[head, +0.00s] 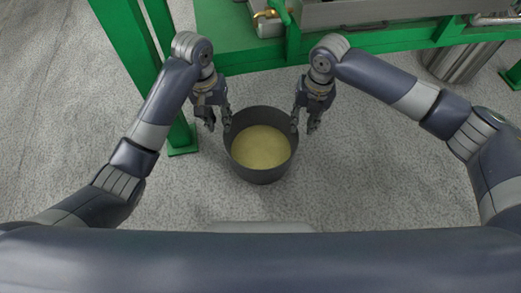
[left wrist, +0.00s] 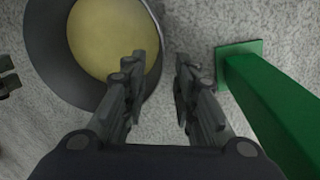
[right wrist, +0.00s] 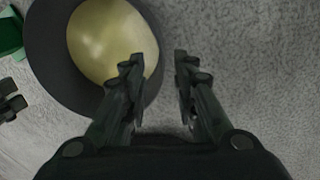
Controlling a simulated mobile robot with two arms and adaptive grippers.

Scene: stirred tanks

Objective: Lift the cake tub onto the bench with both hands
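The cake tub (head: 261,173) is a dark grey round tub with yellowish content, standing upright on the floor in the middle of the head view. My left gripper (head: 217,122) is open at the tub's left side. In the left wrist view its fingers (left wrist: 158,75) point down, with the tub's rim (left wrist: 150,100) by one finger and the other finger outside. My right gripper (head: 304,127) is open at the tub's right side. In the right wrist view its fingers (right wrist: 158,75) stand the same way about the rim (right wrist: 151,92). I cannot tell whether either gripper touches the wall.
A green bench frame (head: 350,42) runs across the back, with a green leg (head: 181,135) and foot plate close to my left gripper. A metal cylinder (head: 462,60) stands on the floor at the back right. The speckled floor around the tub's front is clear.

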